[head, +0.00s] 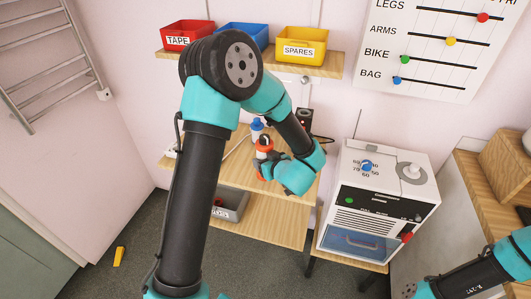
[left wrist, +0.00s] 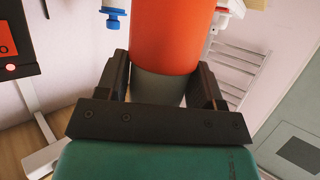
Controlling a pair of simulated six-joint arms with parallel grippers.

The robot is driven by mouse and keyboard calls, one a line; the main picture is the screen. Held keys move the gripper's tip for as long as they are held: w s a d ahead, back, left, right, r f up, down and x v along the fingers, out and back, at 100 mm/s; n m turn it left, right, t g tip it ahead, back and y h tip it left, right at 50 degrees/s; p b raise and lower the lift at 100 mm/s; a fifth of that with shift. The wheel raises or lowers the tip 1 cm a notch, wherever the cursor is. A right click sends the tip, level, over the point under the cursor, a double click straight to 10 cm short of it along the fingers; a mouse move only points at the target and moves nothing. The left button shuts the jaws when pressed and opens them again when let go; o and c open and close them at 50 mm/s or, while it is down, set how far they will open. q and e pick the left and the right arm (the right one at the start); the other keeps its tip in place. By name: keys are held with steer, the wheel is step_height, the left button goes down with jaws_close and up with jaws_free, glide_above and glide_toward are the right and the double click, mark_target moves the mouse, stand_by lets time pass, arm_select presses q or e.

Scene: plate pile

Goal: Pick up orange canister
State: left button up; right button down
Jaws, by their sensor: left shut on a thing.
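The orange canister (head: 264,147) is at the wooden shelf unit in the head view, partly hidden by my left arm. In the left wrist view the canister (left wrist: 170,38) is a large orange cylinder with a grey lower band. My left gripper (left wrist: 162,84) has one finger on each side of that grey band and is shut on it. The canister looks upright. Whether its base touches the shelf is hidden. My right gripper is out of the frames; only part of my right arm shows at the lower right of the head view.
A white bottle with a blue cap (head: 257,127) stands close behind the canister. A dark device (head: 304,119) is to its right. A white control box (head: 380,203) stands further right. Red, blue and yellow bins (head: 301,48) sit on the upper shelf (head: 310,69).

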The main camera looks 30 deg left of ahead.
arm_select(q)
steer(key=s+d+r, duration=0.1)
steer(key=s+d, duration=0.4)
steer(key=s, duration=0.3)
steer(key=shift+a, duration=0.1)
steer(key=w+a+f, duration=0.2)
steer(key=w+a, duration=0.6)
steer(key=w, duration=0.5)
steer(key=shift+w, duration=0.35)
steer(key=shift+a+f, duration=0.1)
steer(key=shift+f, duration=0.1)
steer(key=shift+f, duration=1.1)
steer(key=shift+f, duration=0.25)
